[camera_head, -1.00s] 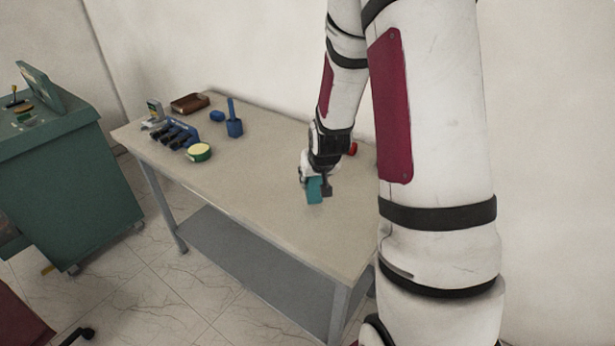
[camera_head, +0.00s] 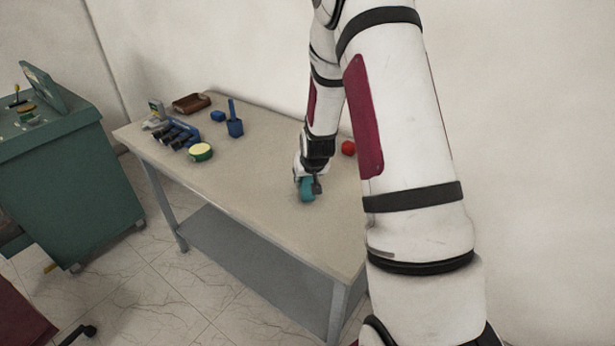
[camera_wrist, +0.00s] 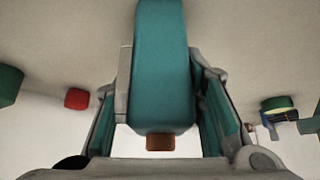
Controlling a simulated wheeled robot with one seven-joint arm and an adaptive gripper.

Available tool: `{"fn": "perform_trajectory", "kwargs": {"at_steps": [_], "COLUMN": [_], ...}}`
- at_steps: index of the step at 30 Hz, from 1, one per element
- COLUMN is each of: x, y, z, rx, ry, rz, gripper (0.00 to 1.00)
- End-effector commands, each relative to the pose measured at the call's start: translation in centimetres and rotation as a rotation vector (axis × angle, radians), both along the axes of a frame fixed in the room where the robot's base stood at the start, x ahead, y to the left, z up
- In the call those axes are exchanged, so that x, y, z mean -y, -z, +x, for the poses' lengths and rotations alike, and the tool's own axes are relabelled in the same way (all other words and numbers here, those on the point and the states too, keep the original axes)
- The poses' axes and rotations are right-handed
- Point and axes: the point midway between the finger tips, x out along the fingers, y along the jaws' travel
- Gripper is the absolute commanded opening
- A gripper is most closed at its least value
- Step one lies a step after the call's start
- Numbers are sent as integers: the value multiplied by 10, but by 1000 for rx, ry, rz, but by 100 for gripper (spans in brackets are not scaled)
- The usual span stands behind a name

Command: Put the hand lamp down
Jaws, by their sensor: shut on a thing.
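The hand lamp (camera_head: 306,190) is a teal, rounded block at my gripper, low over the right half of the table. In the wrist view the teal hand lamp (camera_wrist: 163,65) fills the middle between the two fingers. My gripper (camera_head: 309,183) points down and is shut on the hand lamp. I cannot tell whether the lamp's lower end touches the tabletop. Part of the lamp is hidden by the fingers.
The table (camera_head: 265,215) is bare around the lamp.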

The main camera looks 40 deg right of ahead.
Motion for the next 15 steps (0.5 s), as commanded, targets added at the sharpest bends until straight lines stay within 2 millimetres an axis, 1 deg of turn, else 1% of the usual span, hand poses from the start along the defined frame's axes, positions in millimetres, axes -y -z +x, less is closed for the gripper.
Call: {"fn": "perform_trajectory", "kwargs": {"at_steps": [3, 4, 6, 15], "x": [0, 0, 0, 0], "y": [3, 3, 3, 2], "z": [0, 0, 0, 0], "rx": [1, 0, 0, 0], "ry": [0, 0, 0, 0], "rz": [0, 0, 0, 0], "gripper": [1, 43, 56, 56]}}
